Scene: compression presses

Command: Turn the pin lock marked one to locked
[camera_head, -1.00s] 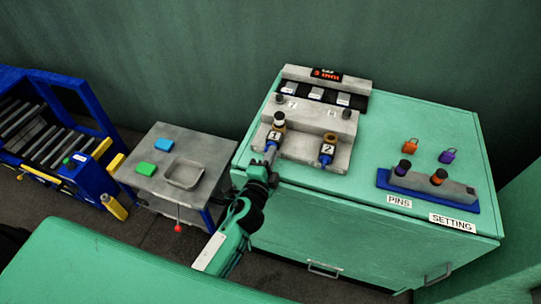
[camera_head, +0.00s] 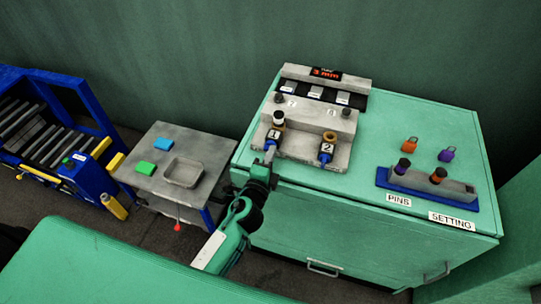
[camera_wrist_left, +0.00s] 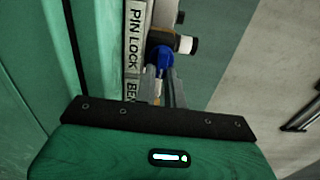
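Pin lock one (camera_head: 274,134), marked with a 1 label, is at the front left of the grey press block (camera_head: 295,148) on the green cabinet. A pin with a white and black top (camera_head: 278,118) stands at its back. My left gripper (camera_head: 270,151) is at the lock's front, its tips at the blue lock part, which they partly hide. In the left wrist view the two grey fingers (camera_wrist_left: 160,84) are close together, by the blue part (camera_wrist_left: 160,58). Whether they clamp it is unclear. The right gripper is not in view.
Pin lock two (camera_head: 326,152) is just right, with an orange ring. A blue-based pin rack (camera_head: 430,190) stands at the cabinet's right, with orange and purple padlocks behind. A display (camera_head: 326,73) reads 3 mm. A grey side table (camera_head: 140,175) holds a tray.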

